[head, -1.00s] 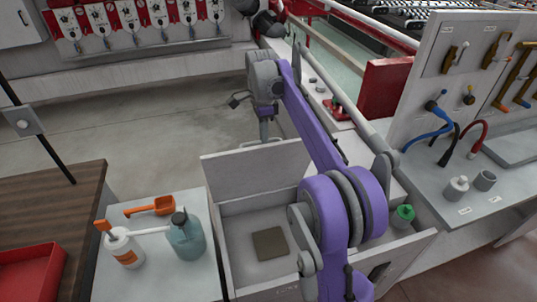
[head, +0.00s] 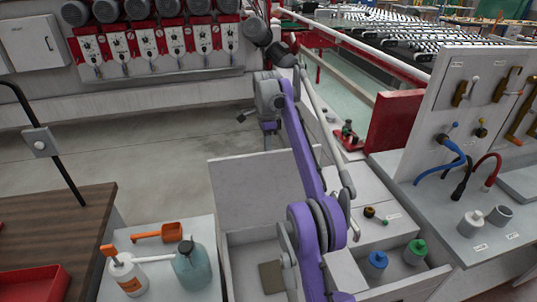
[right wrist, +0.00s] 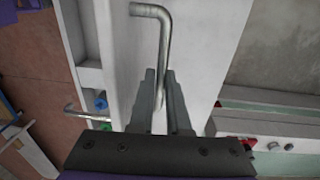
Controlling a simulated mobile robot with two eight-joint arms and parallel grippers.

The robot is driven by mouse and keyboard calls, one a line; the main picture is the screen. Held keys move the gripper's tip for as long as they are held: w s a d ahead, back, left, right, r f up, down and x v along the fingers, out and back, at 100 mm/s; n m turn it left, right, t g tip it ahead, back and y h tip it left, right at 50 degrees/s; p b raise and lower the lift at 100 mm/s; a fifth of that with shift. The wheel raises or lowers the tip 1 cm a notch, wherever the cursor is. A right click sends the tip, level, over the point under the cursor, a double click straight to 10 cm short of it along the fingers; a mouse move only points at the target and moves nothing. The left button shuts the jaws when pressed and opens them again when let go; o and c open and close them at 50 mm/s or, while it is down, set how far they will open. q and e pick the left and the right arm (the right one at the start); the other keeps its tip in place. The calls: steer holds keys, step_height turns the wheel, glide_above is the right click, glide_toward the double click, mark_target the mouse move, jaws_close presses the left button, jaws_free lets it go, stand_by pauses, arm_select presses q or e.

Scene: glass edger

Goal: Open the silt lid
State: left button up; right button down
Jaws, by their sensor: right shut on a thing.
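The silt lid (head: 250,190) is a pale panel raised along the far side of the open white silt box (head: 232,268) in the head view. The lid also fills the middle of the right wrist view (right wrist: 205,60). My right gripper (right wrist: 162,75) is shut on a bent metal handle (right wrist: 152,12) at that panel, its rod running down between the fingers. In the head view my purple right arm crosses in front of the box; its fingers cannot be made out there. My left gripper is out of view.
A teal jug (head: 192,268), white bottle (head: 128,278) and orange scoop (head: 160,233) are on the left side table. A hose panel (head: 470,120) stands at right. Open floor lies beyond the lid.

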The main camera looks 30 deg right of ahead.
steer(key=shift+f, duration=0.1)
stand_by(0.3)
steer(key=c, duration=0.9)
jaws_free()
steer(key=shift+w+d, duration=0.1)
steer(key=shift+d, duration=0.05)
